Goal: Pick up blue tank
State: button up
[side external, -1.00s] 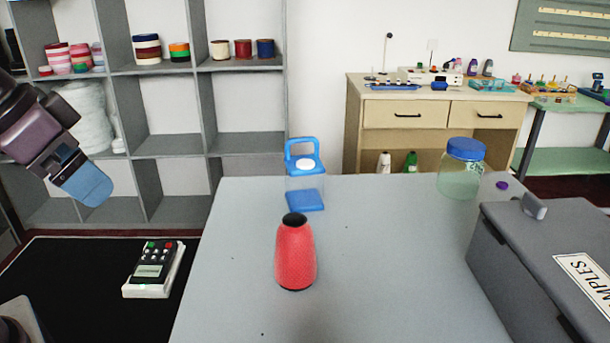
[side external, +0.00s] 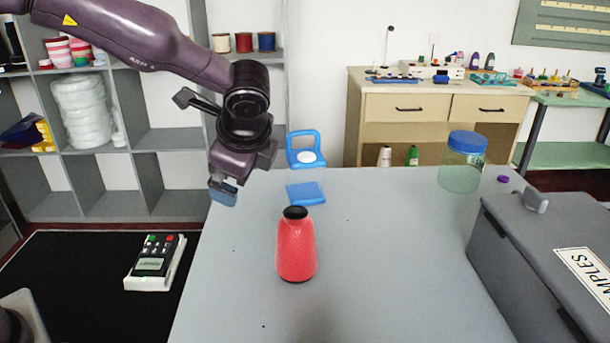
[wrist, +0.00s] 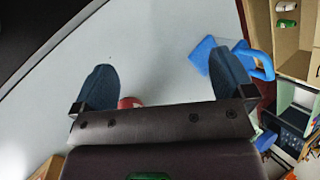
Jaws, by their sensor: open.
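The blue tank (side external: 306,194) stands upright on the grey table, with a blue base, clear walls and a blue lid with a loop handle. My gripper (side external: 223,192) is above the table's left edge, to the left of the tank and apart from it. In the wrist view my gripper (wrist: 168,85) is open, with two dark blue fingers spread and nothing between them. The tank (wrist: 205,54) shows there at the upper right, partly behind the right finger.
A red bottle (side external: 296,248) with a black top stands in front of the tank. A clear jar (side external: 461,172) with a blue lid is at the back right. A grey samples case (side external: 545,255) fills the right side. The table's (side external: 400,260) middle is clear.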

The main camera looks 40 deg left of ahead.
aim_at(307, 159)
jog(key=w+d+m+t+y, duration=0.1)
jog(key=w+m, duration=0.1)
jog(key=w, duration=0.1)
jog(key=w+d+m+t+y, duration=0.1)
jog(key=w+m, duration=0.2)
jog(key=w+d+f+m+t+y, duration=0.1)
jog(key=w+m, duration=0.1)
jog(key=w, duration=0.1)
jog(key=shift+w+m+y, duration=0.3)
jog(key=shift+w+m, duration=0.1)
jog(key=w+r+m+t+y, duration=0.2)
jog(key=w+r+m, duration=0.1)
jog(key=r+m, duration=0.1)
jog(key=shift+h, duration=0.3)
notch_tip(307, 159, down, 6)
jog(key=shift+w+a+f, duration=0.1)
jog(key=shift+a, duration=0.05)
jog(key=x, duration=0.5)
jog(key=shift+f, duration=0.15)
jog(key=c, duration=1.1)
jog(key=shift+r, duration=0.2)
jog(key=shift+c, duration=0.2)
